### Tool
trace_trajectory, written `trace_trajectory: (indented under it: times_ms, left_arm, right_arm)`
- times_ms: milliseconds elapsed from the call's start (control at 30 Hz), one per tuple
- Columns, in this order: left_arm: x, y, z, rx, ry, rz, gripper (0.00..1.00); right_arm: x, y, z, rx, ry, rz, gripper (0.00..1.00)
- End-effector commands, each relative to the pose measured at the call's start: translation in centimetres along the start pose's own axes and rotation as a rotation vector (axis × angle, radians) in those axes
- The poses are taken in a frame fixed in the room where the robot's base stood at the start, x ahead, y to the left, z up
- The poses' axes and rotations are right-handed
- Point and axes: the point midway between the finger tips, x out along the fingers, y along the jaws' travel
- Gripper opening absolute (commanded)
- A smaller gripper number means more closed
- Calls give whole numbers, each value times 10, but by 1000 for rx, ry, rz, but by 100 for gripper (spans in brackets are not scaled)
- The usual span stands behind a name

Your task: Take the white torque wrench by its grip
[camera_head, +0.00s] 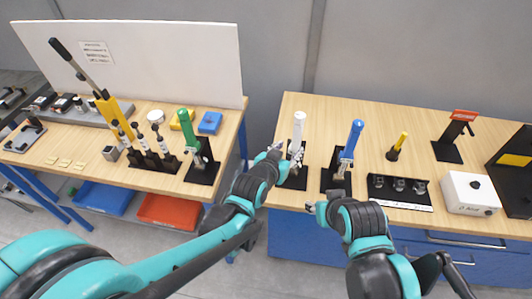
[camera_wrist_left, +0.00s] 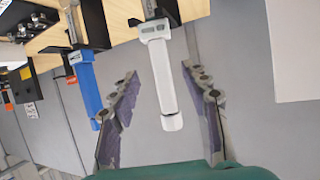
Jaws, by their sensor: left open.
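The white torque wrench (camera_head: 299,128) stands upright in a black stand at the left end of the right-hand bench. My left gripper (camera_head: 290,152) is at the wrench, open. In the left wrist view the wrench's white grip (camera_wrist_left: 164,82) lies between the two spread fingers of that gripper (camera_wrist_left: 160,73). Gaps show on both sides, and its rounded end points toward the palm. My right gripper (camera_head: 317,207) is low at the bench's front edge, below the blue wrench; its fingers are too small to read.
A blue torque wrench (camera_head: 351,142) stands just right of the white one, and also shows in the wrist view (camera_wrist_left: 88,86). A yellow-handled tool (camera_head: 397,146), a black socket tray (camera_head: 399,192) and a white box (camera_head: 470,193) stand farther right. A green wrench (camera_head: 187,130) is on the left bench.

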Motion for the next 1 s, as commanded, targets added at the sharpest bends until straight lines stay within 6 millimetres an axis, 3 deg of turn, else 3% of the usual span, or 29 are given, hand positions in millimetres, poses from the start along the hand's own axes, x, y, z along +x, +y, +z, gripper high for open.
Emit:
trace_trajectory:
  times_ms: [100, 600, 933, 1000]
  left_arm:
    - [10, 10, -2, 7, 17, 15, 47]
    - [76, 10, 0, 8, 18, 14, 47]
    - [84, 10, -2, 8, 17, 14, 47]
    - [84, 10, -2, 7, 17, 14, 31]
  right_arm:
    - [-1, 0, 0, 0, 0, 0, 40]
    - [14, 0, 10, 0, 0, 0, 40]
    - [14, 0, 10, 0, 0, 0, 40]
    - [14, 0, 10, 0, 0, 0, 40]
